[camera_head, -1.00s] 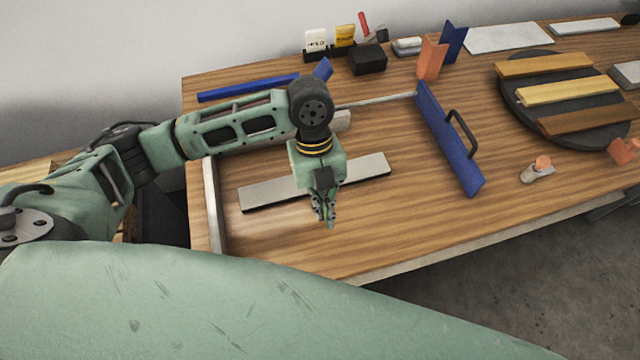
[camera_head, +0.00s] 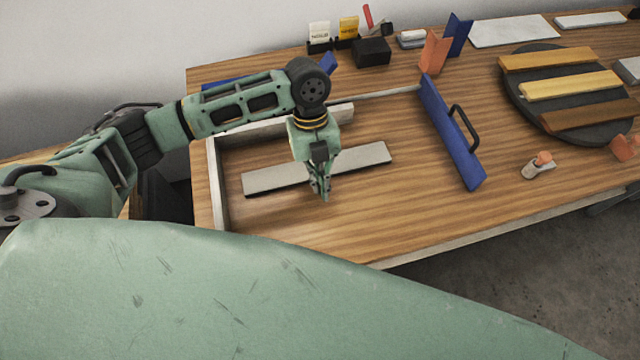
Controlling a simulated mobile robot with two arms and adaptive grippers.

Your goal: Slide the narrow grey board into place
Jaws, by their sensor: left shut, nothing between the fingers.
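The narrow grey board (camera_head: 362,156) lies flat on the wooden table, slightly slanted, its right end a little higher in the picture. My left gripper (camera_head: 322,196) is shut and empty, pointing down at the board's near long edge. It hides the middle of the board; I cannot tell whether the fingers touch it. A light rail (camera_head: 217,188) runs along the table's left side, and a light strip (camera_head: 340,116) runs behind the board, partly covered by my arm. A blue fence with a black handle (camera_head: 447,130) stands to the right. My right gripper is not in view.
A dark round turntable (camera_head: 521,104) carrying several wooden strips is at the right. Orange and blue angle pieces and a black box (camera_head: 372,52) stand at the back. The table between board and blue fence is clear.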

